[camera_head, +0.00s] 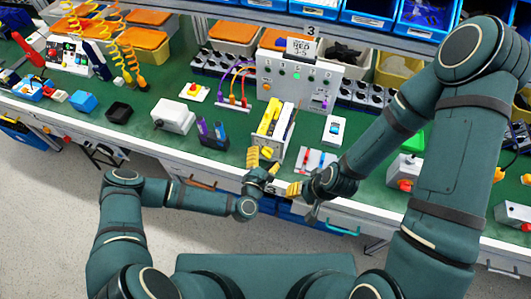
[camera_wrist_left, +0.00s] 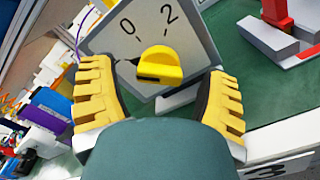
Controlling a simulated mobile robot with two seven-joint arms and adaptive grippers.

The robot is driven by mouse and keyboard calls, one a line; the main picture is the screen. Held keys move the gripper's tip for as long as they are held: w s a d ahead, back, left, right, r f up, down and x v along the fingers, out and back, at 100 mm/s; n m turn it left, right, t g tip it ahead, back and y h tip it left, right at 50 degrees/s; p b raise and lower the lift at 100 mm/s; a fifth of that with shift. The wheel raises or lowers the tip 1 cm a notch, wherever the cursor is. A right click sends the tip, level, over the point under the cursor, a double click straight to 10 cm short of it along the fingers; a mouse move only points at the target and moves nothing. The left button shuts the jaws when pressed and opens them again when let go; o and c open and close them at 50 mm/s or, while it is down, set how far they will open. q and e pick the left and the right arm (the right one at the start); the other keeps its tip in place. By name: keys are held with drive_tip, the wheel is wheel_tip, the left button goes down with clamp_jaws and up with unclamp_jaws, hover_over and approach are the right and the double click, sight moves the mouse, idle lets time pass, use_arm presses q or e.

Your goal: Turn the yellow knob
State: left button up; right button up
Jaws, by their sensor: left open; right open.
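The yellow knob (camera_wrist_left: 158,66) sits on a light grey switch plate (camera_wrist_left: 190,32) marked 0 and 2 in the left wrist view. Its dark-slotted end points left in that picture. My left gripper (camera_wrist_left: 160,88) is open, with one yellow finger on either side of the knob and visible gaps to both. In the head view my left gripper (camera_head: 262,162) is at the bench's front edge, and I cannot make out the knob there. My right gripper (camera_head: 300,190) is open and empty, just right of the left one, apart from the bench parts.
A grey control panel (camera_head: 296,82) stands behind. A white box (camera_head: 173,116) and dark holder (camera_head: 213,136) stand left of the left gripper. A small white switch box (camera_head: 334,130) stands right. A red-and-grey part (camera_wrist_left: 282,28) is close by in the wrist view.

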use_arm(q)
drive_tip(key=shift+w+d, duration=0.15)
drive_tip(key=shift+w, duration=0.4)
drive_tip(key=c, duration=1.2)
